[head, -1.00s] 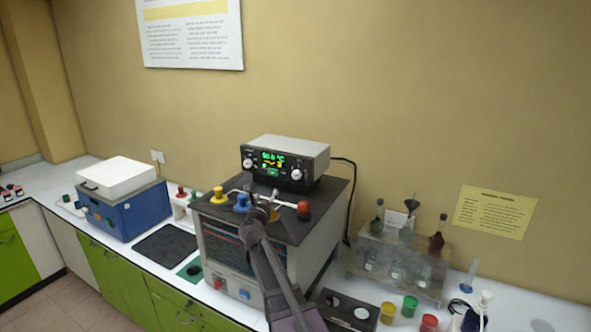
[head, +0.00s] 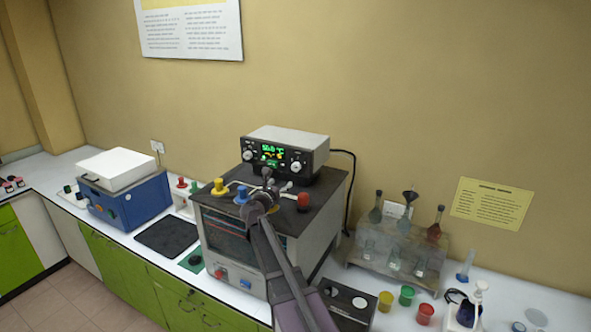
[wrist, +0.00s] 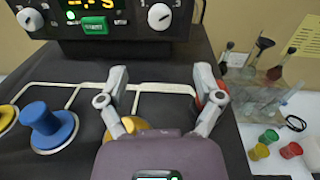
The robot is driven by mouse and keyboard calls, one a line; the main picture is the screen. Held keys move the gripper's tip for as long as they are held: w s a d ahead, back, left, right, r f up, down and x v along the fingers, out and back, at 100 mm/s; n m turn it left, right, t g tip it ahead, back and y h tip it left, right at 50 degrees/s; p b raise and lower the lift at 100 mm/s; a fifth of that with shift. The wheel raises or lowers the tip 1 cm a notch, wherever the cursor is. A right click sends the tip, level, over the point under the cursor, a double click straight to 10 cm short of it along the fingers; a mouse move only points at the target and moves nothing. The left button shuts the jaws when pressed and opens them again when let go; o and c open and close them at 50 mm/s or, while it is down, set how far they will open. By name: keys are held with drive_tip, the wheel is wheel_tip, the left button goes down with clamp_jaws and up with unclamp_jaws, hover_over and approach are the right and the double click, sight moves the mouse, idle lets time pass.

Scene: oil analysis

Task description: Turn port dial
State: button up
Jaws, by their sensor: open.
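Several coloured knobs sit on the dark top of a bench machine (head: 325,205): a yellow knob (head: 219,187), a blue knob (head: 242,196) and a red knob (head: 303,201). The blue knob also shows at left in the wrist view (wrist: 48,122). A gold knob (wrist: 133,125) lies low between my fingers, partly hidden by my gripper. Behind them stands a controller box (head: 285,150) with a green readout and two white dials (head: 248,155) (head: 296,167). My gripper (wrist: 162,76) is open and empty above the machine top, its fingers pointing towards the right white dial (wrist: 160,16). The red knob is partly behind the right finger.
A blue machine with a white lid (head: 125,195) and a black mat (head: 167,236) are at left. A flask rack (head: 400,250) and coloured jars (head: 407,294) stand at right. A cable runs down behind the controller.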

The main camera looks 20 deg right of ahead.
sight(295, 169)
drive_tip(key=x, duration=1.3)
drive_tip(key=shift+w, duration=0.1)
drive_tip(key=c, duration=1.1)
